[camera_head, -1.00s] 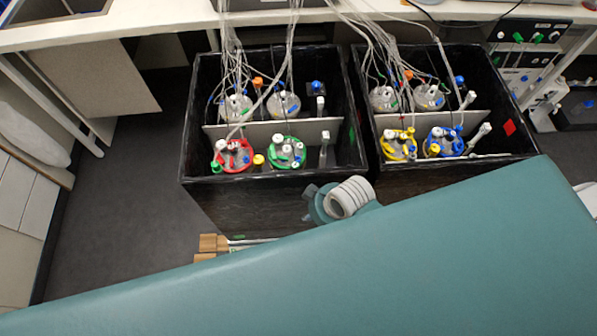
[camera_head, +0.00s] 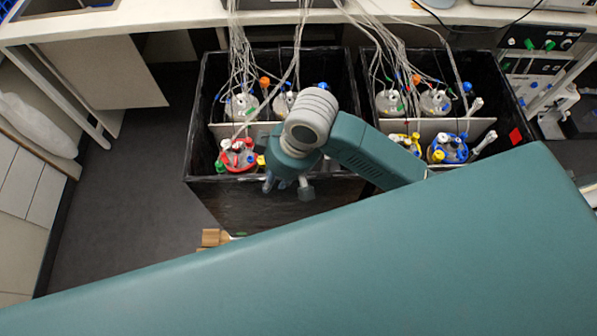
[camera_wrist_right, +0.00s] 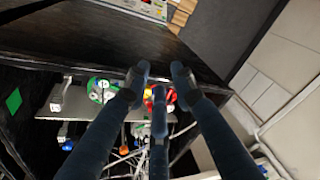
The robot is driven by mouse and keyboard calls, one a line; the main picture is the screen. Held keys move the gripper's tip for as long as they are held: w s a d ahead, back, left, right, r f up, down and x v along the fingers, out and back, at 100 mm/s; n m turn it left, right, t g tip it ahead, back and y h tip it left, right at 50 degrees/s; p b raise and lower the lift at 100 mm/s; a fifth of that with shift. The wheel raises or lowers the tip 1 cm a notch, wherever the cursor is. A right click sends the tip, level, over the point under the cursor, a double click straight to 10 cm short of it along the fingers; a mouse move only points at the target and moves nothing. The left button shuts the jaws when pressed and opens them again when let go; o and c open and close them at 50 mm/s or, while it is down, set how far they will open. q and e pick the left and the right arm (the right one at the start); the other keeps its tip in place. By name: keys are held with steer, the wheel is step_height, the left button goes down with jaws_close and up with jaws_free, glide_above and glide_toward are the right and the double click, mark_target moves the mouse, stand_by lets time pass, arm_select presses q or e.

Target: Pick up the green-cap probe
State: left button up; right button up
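In the head view a small green cap (camera_head: 220,167) stands at the left of the red-ringed vessel (camera_head: 239,157) in the left black box; whether it tops a probe is unclear. A small green spot (camera_head: 238,235) also shows on thin rods by wooden blocks below the box. My right gripper (camera_head: 287,187) hangs over the left box's front edge, right of the red-ringed vessel. In the right wrist view its three fingers (camera_wrist_right: 159,84) are spread with nothing between them; the red ring (camera_wrist_right: 171,97) shows behind. My left gripper is not in view.
The left black box (camera_head: 196,128) holds several vessels; my arm hides the green-ringed one in the head view, though it shows in the right wrist view (camera_wrist_right: 102,90). The right box holds yellow-ringed (camera_head: 405,147) and blue-ringed (camera_head: 448,148) vessels. Tubes hang above. Wooden blocks (camera_head: 214,237) lie below.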

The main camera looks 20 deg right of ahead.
steer(key=w+d+r+g+h, duration=0.1)
steer(key=w+d+r+h, duration=0.15)
steer(key=w+d, duration=0.4)
steer(key=shift+m+h, duration=0.25)
steer(key=shift+m, duration=0.05)
steer(key=f, duration=0.3)
steer(key=d+f+p, duration=0.1)
steer(key=f, duration=0.1)
steer(key=shift+s+f, duration=0.1)
steer(key=shift+s, duration=0.3)
step_height(320, 180, down, 5)
steer(key=shift+w+d+r+p, duration=0.1)
steer(key=shift+d+p, duration=0.05)
steer(key=shift+p, duration=0.65)
steer(key=shift+f, duration=0.35)
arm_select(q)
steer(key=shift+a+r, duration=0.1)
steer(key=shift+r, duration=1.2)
arm_select(e)
jaws_close()
